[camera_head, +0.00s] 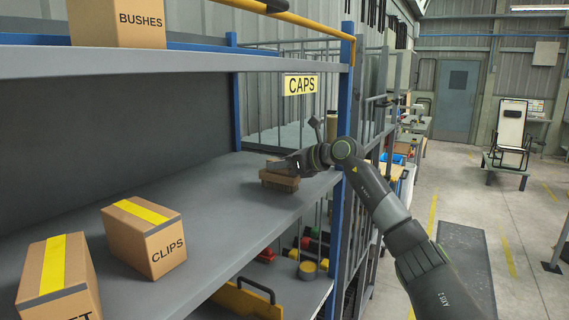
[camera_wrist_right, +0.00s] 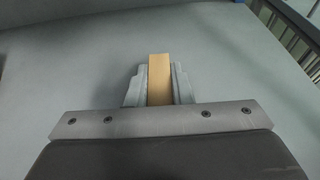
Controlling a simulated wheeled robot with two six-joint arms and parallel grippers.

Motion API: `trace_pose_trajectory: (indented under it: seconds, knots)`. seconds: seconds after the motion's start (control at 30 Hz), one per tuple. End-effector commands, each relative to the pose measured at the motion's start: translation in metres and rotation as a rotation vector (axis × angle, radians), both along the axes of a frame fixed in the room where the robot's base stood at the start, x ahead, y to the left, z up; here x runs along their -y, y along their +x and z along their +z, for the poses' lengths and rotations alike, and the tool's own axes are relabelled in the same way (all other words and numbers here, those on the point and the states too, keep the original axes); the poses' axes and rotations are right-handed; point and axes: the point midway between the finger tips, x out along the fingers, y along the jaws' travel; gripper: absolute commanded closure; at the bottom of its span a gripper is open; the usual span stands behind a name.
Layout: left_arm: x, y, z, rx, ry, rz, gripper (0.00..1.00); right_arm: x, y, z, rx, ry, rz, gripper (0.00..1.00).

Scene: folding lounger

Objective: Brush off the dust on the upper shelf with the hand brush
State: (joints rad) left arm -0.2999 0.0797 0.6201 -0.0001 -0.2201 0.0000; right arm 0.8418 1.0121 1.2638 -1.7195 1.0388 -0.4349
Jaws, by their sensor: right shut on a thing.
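My right gripper (camera_head: 292,164) reaches in from the right over the shelf board (camera_head: 215,205). It is shut on the hand brush (camera_head: 279,180), which has a brown wooden body and sits low at the board's right end. I cannot tell whether the bristles touch the board. In the right wrist view, the brush's tan wooden part (camera_wrist_right: 159,80) stands between the two grey fingers, with the grey board behind it. No dust can be made out on the board. My left gripper is not in view.
A CLIPS box (camera_head: 145,236) and another box (camera_head: 58,280) stand on the board at left. Above is a higher board (camera_head: 170,62) with a BUSHES box (camera_head: 117,22). A blue post (camera_head: 345,110) and wire side panel bound the right end. Mid-board is clear.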

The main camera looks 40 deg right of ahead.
Motion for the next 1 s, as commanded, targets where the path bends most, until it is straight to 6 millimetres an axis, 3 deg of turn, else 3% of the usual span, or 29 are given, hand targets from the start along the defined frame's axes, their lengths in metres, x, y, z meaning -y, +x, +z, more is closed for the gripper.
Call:
trace_pose_trajectory:
  seconds: [1.0]
  knots:
    - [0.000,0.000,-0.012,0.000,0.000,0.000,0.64,-0.056,-0.023,-0.001,-0.001,-0.001,0.002,0.98]
